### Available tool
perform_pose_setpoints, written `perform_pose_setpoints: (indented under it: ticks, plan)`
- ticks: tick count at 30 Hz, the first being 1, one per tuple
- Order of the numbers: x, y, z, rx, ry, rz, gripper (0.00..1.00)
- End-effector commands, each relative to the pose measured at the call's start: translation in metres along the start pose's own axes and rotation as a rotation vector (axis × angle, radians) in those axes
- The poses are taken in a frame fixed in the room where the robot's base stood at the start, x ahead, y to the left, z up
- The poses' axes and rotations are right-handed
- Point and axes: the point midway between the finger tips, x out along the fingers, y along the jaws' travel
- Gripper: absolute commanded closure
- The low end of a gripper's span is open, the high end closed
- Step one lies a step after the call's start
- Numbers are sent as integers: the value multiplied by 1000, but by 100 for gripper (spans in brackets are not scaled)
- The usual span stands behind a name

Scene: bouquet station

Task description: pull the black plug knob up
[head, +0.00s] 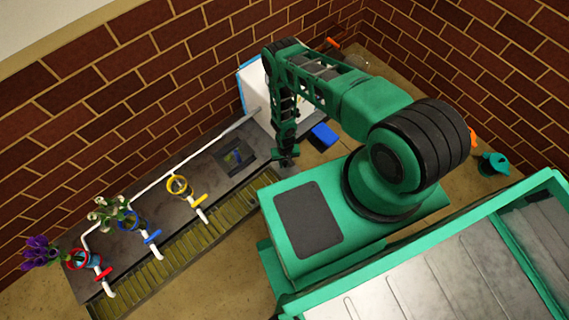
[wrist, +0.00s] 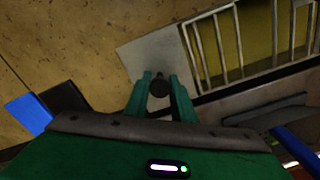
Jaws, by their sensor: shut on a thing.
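The black plug knob (wrist: 159,86) shows in the wrist view between the two green fingertips of my gripper (wrist: 158,98). The fingers are shut on it, one on each side. Its lower part and what it sits in are hidden. A plain grey plate (wrist: 150,52) lies behind and below the knob. In the head view my gripper (head: 285,161) points down at the right end of the dark bench, and the knob is too small to make out there.
The dark bench (head: 150,205) carries a sunken basin (head: 235,155), a white pipe, and red, blue and yellow rings. Flowers stand at the left end. A slatted grate (head: 165,262) runs along the front. A blue block (head: 323,135) lies right of my gripper, with a white box behind.

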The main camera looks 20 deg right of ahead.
Motion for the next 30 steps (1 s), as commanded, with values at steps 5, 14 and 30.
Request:
perform_pose_setpoints:
  ticks: [5,14,30]
  plan:
    - [-3,0,0,0,0,1,90]
    - [-11,0,0,0,0,1,90]
    - [-25,0,-1,0,1,0,90]
